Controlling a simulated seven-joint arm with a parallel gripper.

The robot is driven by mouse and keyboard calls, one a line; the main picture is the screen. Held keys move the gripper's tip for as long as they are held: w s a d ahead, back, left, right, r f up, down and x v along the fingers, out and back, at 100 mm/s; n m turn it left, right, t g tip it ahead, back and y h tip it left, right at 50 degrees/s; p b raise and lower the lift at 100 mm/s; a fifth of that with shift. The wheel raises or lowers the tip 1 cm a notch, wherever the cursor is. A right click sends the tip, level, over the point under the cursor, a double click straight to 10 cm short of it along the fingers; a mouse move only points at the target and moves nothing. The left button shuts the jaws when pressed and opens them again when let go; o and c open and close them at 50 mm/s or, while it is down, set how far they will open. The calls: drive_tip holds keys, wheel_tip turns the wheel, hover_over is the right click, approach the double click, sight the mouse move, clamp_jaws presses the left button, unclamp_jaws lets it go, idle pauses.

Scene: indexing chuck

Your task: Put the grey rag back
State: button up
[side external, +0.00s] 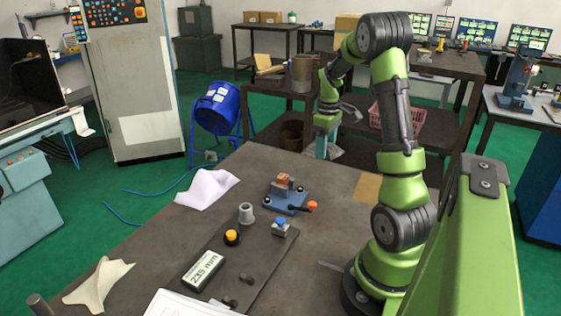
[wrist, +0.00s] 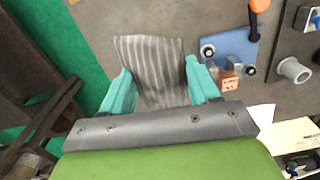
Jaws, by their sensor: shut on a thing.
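The grey striped rag (wrist: 150,52) hangs between the teal fingers of my gripper (wrist: 158,76) in the wrist view. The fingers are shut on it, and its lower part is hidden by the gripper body. In the side view my gripper (side external: 322,145) is at the far edge of the table, pointing down. A small grey piece of the rag (side external: 337,153) shows beside the fingers there. I cannot tell whether the rag touches the table.
A blue fixture (side external: 287,198) with an orange-knobbed lever stands on the dark table (side external: 330,215), near a grey cup (side external: 246,213). A white cloth (side external: 206,187) and a cream cloth (side external: 98,284) lie at the left. A tan patch (side external: 368,188) is at the right.

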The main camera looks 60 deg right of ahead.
drive_tip(key=n, duration=0.1)
hover_over(326, 182)
wheel_tip(326, 182, down, 6)
drive_tip(key=shift+s+f, duration=0.1)
drive_tip(key=shift+f, duration=2.3)
drive_tip(key=shift+f, duration=0.1)
drive_tip(key=o, duration=1)
